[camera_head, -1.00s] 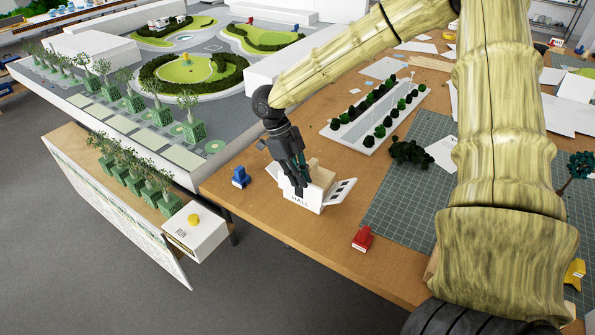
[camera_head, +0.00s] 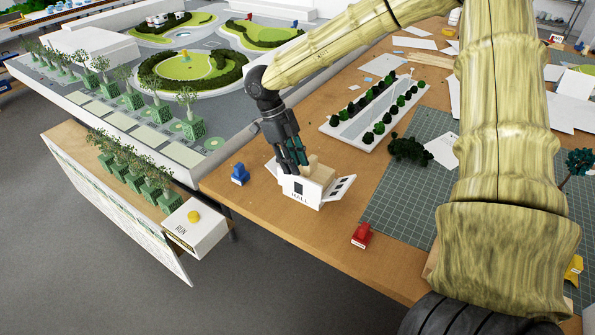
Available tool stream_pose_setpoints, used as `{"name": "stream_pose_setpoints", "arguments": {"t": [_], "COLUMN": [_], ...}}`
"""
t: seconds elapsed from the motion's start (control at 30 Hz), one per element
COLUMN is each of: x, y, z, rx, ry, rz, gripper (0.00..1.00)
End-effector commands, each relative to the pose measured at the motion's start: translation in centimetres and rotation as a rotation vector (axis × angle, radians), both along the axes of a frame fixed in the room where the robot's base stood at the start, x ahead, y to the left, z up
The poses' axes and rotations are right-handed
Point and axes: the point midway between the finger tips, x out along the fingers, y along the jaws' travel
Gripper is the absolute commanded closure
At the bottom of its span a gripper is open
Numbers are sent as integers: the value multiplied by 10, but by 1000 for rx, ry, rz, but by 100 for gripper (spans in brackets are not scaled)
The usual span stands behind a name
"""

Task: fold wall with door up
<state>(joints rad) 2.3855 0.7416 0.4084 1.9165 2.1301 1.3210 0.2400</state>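The small white hall model (camera_head: 318,194) stands on the wooden table, with a tan block (camera_head: 315,171) inside it. Its front wall with the dark door (camera_head: 299,187), above the word HALL, faces the camera and looks raised. The right wall with dark windows (camera_head: 343,187) leans outward. A white flap also sticks out at the left, partly behind the fingers. My gripper (camera_head: 293,169) points down at the top left of the wall with the door. Its dark fingertips overlap the wall's upper edge in view; contact and finger gap are unclear.
A blue piece (camera_head: 239,174) stands left of the hall and a red piece (camera_head: 361,235) to its front right. A white strip with small trees (camera_head: 375,117) lies behind. A green cutting mat (camera_head: 405,195) is at the right. Bare table lies in front.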

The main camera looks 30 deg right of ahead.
Motion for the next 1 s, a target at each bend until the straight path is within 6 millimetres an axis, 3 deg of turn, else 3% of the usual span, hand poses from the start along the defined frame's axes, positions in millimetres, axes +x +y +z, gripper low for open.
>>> {"name": "stream_pose_setpoints", "arguments": {"t": [0.2,0.4,0.6,1.0], "x": [15,24,28,28], "y": [6,9,12,12], "z": [38,63,73,74], "rx": [-1,0,0,0], "ry": [-3,0,1,1], "rz": [-1,-1,-1,-1], "gripper": [71,71,71,71]}}
